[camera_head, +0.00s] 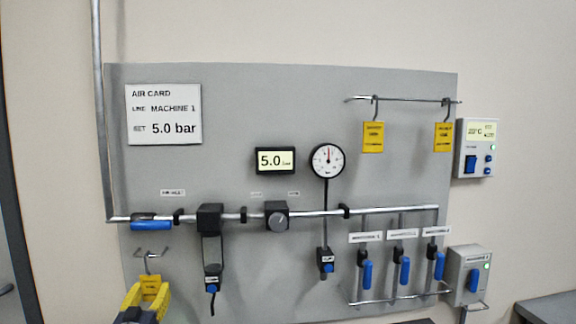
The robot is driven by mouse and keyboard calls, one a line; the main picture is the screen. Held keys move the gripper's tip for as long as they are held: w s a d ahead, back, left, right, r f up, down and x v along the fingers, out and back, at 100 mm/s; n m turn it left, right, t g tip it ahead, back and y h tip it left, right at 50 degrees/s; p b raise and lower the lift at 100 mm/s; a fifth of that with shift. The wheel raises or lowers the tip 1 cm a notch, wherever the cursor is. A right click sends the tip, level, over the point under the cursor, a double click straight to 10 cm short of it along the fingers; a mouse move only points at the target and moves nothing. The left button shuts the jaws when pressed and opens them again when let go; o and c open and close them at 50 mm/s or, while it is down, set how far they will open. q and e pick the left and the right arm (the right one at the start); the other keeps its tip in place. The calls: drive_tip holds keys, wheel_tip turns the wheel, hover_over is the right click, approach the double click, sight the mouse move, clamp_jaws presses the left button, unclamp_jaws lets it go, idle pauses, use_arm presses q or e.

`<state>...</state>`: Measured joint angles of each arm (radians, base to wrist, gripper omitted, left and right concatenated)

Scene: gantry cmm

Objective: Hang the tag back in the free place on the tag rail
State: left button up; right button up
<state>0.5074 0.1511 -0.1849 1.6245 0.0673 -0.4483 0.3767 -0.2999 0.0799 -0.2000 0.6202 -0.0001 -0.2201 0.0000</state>
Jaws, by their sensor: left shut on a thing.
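The tag rail (410,99) is a thin grey bar at the upper right of the grey panel. Two yellow tags hang from it on wire hooks, the left tag (373,138) and the right tag (443,138). The bar between them is bare. My left gripper (146,297), with yellow fingers, is at the lower left, far from the rail. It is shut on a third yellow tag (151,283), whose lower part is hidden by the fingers. Above this tag is a wire hook at a small bracket (152,254); I cannot tell whether they touch. My right gripper is not in view.
A pipe (375,211) with a blue-handled valve (151,225) crosses the panel above my left gripper. Blue-handled valves (404,270) are below the rail.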

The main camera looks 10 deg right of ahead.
sight(150, 283)
use_arm(q)
drive_tip(key=shift+r, duration=0.4)
drive_tip(key=shift+r, duration=1.05)
drive_tip(key=shift+s, duration=0.1)
drive_tip(key=s+a, duration=0.1)
drive_tip(key=s, duration=0.8)
drive_tip(key=shift+s, duration=0.35)
idle(0.7)
drive_tip(key=shift+s, duration=0.1)
